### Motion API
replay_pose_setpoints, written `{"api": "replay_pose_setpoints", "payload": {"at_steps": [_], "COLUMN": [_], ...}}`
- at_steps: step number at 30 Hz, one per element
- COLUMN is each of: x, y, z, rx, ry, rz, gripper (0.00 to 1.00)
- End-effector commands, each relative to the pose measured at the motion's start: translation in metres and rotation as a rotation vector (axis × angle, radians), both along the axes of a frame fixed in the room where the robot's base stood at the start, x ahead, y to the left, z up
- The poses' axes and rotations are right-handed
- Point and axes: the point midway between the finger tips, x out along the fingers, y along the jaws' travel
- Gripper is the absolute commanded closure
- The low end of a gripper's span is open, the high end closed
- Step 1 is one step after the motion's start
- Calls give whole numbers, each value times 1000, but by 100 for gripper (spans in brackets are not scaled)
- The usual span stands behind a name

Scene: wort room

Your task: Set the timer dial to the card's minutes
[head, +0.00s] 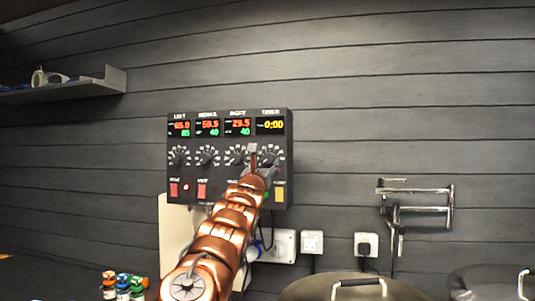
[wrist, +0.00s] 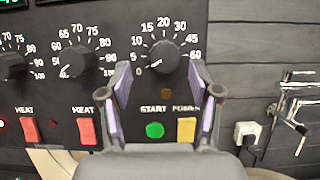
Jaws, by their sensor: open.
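The timer dial (wrist: 163,57) is a black knob under the TIMER display on the dark wall panel; in the head view the dial (head: 270,158) is partly hidden behind my gripper. Its scale runs to 60, and its pointer seems to sit low on the left. The TIMER display (head: 270,125) reads 0:00. My gripper (wrist: 160,74) is open and empty, its two fingers on either side of the picture area just below the dial; I cannot tell whether they touch it. In the head view my gripper (head: 252,155) is in front of the panel. No card with readable minutes is in view.
Beside the dial is another knob (wrist: 79,61). Below are a green START button (wrist: 155,130), a yellow POWER switch (wrist: 187,130) and red HEAT switches (wrist: 88,131). Sockets (head: 312,242) and a metal wall bracket (head: 415,205) are to the right. Metal lids (head: 315,290) are below.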

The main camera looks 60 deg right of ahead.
Motion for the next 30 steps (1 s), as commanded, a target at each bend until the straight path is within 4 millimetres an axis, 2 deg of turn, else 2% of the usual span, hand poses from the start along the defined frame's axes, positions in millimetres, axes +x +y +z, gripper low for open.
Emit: {"api": "replay_pose_setpoints", "payload": {"at_steps": [1, 5, 18, 30], "x": [2, 9, 7, 3], "y": [-3, -9, -20, -22], "z": [9, 11, 9, 10], "rx": [-4, -9, -6, -5], "ry": [5, 11, 6, 1], "rz": [-1, 1, -7, -10], "gripper": [37, 37, 37, 78]}}
